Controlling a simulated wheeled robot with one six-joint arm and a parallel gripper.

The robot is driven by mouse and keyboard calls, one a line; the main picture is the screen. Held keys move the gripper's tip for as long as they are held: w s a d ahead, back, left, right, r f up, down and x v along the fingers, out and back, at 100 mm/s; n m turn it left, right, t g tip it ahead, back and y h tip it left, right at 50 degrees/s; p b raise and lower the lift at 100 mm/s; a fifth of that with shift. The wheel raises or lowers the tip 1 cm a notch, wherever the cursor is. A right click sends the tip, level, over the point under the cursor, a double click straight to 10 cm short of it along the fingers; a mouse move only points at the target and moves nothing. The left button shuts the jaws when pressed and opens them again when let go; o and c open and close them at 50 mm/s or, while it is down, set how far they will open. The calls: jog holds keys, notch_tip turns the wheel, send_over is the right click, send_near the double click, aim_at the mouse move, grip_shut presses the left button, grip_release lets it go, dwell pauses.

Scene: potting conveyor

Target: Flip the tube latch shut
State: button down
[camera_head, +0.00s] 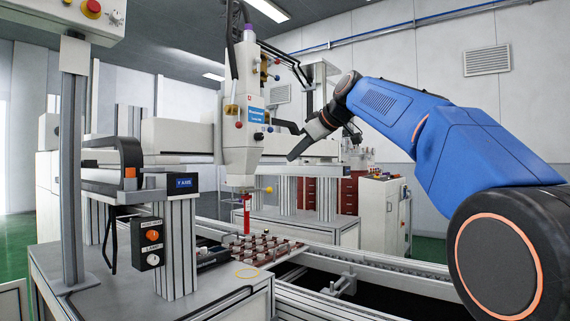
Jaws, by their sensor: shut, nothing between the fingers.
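The white potting head (242,140) hangs at the middle of the view, with a red tube (247,214) below it. A small lever with a yellow knob (268,189) sticks out to the right just above the tube; it looks like the tube latch, but its exact position is too small to tell. My gripper (291,157) is dark and shut, with nothing in it. It points down and left, to the right of the potting head and above the yellow knob. In the picture it is apart from the knob.
A tray of small reddish-brown parts (262,248) lies under the tube on the conveyor. A post with a blue-lit display (183,183) and a switch box (148,243) stand left. Hoses run above the head. A white cabinet (382,209) stands behind at right.

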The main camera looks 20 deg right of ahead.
jog(key=shift+s+d+r, duration=1.1)
jog(key=shift+s+d, duration=0.05)
jog(key=shift+d, duration=0.1)
jog(key=s+a+f+m+g+h, duration=0.1)
jog(key=s+f+m+g, duration=0.1)
jog(key=s+f, duration=1)
jog(key=s+f+m+g+h, duration=0.1)
jog(key=s+f+m, duration=0.3)
jog(key=s+f, duration=0.9)
jog(key=s+a+f+m+g+h, duration=0.1)
jog(key=s+f, duration=1.2)
jog(key=f, duration=1.5)
jog(key=shift+s+a+f+m+g+h, duration=0.2)
jog(key=shift+a+f+m+g+h, duration=0.15)
jog(key=shift+m+g+h, duration=0.6)
